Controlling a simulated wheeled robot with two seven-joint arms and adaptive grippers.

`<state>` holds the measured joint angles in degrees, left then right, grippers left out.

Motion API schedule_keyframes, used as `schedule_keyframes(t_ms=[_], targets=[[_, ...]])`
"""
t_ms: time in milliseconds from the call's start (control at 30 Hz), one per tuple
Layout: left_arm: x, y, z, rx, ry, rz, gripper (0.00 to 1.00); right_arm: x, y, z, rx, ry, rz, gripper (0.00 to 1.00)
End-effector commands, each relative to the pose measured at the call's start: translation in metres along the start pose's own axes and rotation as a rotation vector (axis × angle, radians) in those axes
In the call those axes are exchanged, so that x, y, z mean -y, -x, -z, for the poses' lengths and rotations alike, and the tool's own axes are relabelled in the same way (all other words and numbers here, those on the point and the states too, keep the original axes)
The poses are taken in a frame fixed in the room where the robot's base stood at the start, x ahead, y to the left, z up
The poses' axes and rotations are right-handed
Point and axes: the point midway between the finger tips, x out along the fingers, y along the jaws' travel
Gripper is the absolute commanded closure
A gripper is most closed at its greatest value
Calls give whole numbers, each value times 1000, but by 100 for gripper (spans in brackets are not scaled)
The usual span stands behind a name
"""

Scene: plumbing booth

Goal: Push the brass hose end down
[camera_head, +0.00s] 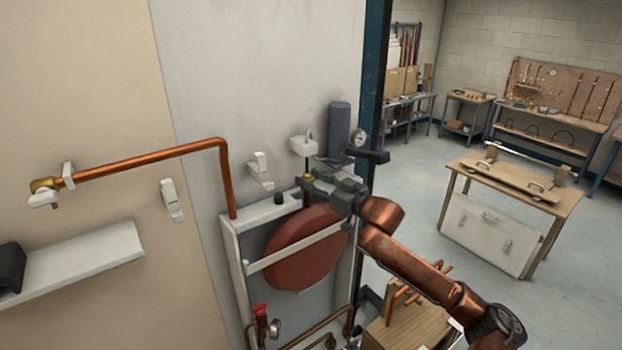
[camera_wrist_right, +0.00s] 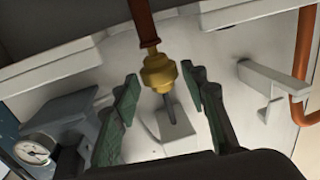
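The brass hose end (camera_wrist_right: 159,72) shows in the right wrist view, on the end of a reddish-brown hose (camera_wrist_right: 142,22). A thin grey tip points from it toward a white bracket (camera_wrist_right: 174,132). My right gripper (camera_wrist_right: 161,92) is open, with one green-padded finger on each side of the brass end and a visible gap to both. In the head view my right gripper (camera_head: 313,184) is by the white wall holder (camera_head: 304,145), above the red disc (camera_head: 305,248). The brass end (camera_head: 308,177) is small there and partly hidden by the fingers. My left gripper is not in view.
A grey cylinder (camera_head: 339,130) and a gauge (camera_head: 358,138) stand close to the right gripper. A copper pipe (camera_head: 150,158) and white brackets (camera_head: 260,171) are on the wall to its left. A white frame (camera_head: 232,250) surrounds the disc.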

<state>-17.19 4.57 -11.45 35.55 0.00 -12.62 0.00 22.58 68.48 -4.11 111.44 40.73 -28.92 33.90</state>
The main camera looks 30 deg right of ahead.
Motion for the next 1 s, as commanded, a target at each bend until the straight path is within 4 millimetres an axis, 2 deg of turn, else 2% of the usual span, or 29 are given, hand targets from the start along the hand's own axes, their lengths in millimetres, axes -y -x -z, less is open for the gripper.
schedule_keyframes(t_ms=[100, 467, 1000], targets=[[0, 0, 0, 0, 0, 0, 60, 0, 0, 1, -2, 1, 1, 52], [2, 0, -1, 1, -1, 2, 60, 0, 6, 2, -3, 1, 0, 52], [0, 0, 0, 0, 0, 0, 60, 0, 83, -1, 0, 0, 0, 52]])
